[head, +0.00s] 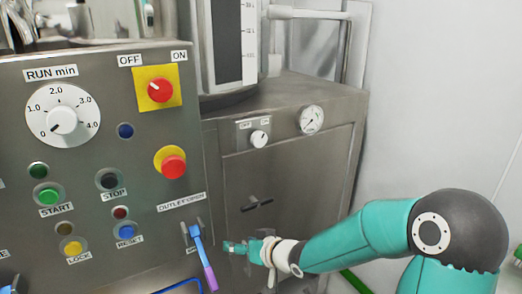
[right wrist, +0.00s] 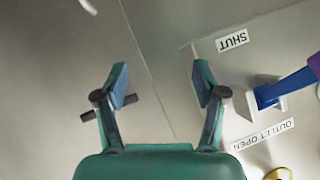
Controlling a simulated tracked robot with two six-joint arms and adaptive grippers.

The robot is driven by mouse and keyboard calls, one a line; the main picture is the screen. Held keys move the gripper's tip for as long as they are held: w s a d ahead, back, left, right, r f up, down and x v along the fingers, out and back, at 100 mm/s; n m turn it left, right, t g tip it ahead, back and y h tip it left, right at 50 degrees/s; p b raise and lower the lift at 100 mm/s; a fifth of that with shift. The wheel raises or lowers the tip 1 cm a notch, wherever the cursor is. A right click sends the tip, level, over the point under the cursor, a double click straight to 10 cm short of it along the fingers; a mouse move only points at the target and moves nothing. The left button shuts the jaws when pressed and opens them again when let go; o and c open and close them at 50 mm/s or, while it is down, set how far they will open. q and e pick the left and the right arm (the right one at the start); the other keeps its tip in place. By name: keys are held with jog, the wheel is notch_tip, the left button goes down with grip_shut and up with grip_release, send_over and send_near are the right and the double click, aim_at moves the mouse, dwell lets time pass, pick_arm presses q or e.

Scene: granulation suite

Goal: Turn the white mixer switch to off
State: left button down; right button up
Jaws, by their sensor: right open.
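The white mixer switch (head: 259,139) is a small white knob on a grey plate marked OFF and ON, on the steel cabinet to the right of the control panel. Its pointer is too small to read for certain. My right gripper (head: 233,247) is below it, in front of the cabinet's lower part and just right of the blue and purple outlet lever (head: 203,258). In the right wrist view my right gripper (right wrist: 160,83) is open, with nothing between its fingers. The switch cannot be made out in that view. My left gripper is not in view.
The control panel (head: 105,240) at left carries a red switch on a yellow plate (head: 157,90), a white run dial (head: 62,120) and several buttons. A gauge (head: 311,120) sits right of the white switch. A dark latch (head: 257,203) is below it. The outlet lever (right wrist: 292,87) juts out close by.

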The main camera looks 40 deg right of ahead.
jog(key=s+d+r+t+h+b, duration=0.1)
jog(key=s+d+r+t, duration=0.15)
jog(key=r, duration=0.35)
jog(key=s+d+r+t+h, duration=0.1)
jog(key=d+r, duration=0.3)
jog(key=r, duration=0.2)
jog(key=n+t+h+b, duration=0.1)
jog(key=t+h+b, duration=0.1)
jog(key=h, duration=0.1)
send_near(261, 141)
jog(key=x, duration=1)
jog(key=shift+a, duration=0.1)
jog(key=c, duration=1.1)
jog(key=shift+c, duration=0.2)
